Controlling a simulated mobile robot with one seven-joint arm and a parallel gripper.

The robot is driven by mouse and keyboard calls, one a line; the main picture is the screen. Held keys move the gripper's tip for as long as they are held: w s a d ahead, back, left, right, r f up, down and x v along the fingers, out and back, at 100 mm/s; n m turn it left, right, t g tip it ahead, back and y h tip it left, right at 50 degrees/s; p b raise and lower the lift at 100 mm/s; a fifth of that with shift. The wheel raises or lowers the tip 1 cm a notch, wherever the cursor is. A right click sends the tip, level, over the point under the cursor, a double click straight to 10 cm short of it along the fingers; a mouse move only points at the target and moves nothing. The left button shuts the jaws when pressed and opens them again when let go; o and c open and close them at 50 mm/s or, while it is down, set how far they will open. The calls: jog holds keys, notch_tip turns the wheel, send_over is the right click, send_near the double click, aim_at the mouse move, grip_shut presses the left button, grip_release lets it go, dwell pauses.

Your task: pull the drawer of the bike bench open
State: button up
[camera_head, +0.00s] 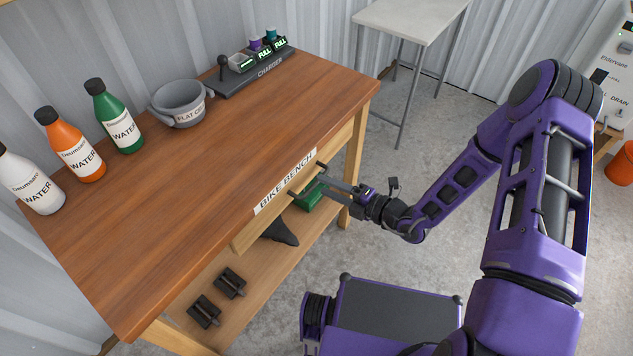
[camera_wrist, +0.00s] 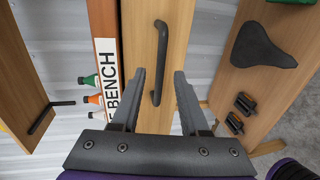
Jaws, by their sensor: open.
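The bike bench (camera_head: 190,190) has a brown top with a "BIKE BENCH" label (camera_head: 285,182) on its front edge. Below the label is the pale wood drawer front (camera_head: 246,234), also in the wrist view (camera_wrist: 180,30). No open gap shows at the drawer. Its black bar handle (camera_wrist: 161,50) stands upright in the wrist view. My gripper (camera_head: 323,183) is open in front of the drawer. In the wrist view its fingers (camera_wrist: 160,73) are on either side of the handle's lower part, with space on both sides. Nothing is held.
Bottles (camera_head: 115,120), a grey pot (camera_head: 180,103) and a charger (camera_head: 250,70) stand on the bench top. The lower shelf (camera_head: 265,262) holds pedals (camera_head: 230,282), a saddle (camera_head: 281,233) and a green object (camera_head: 308,197). Clear floor (camera_head: 410,155) lies behind my arm.

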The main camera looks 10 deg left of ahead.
aim_at(318, 183)
jog(key=shift+x, duration=2.1)
grip_shut()
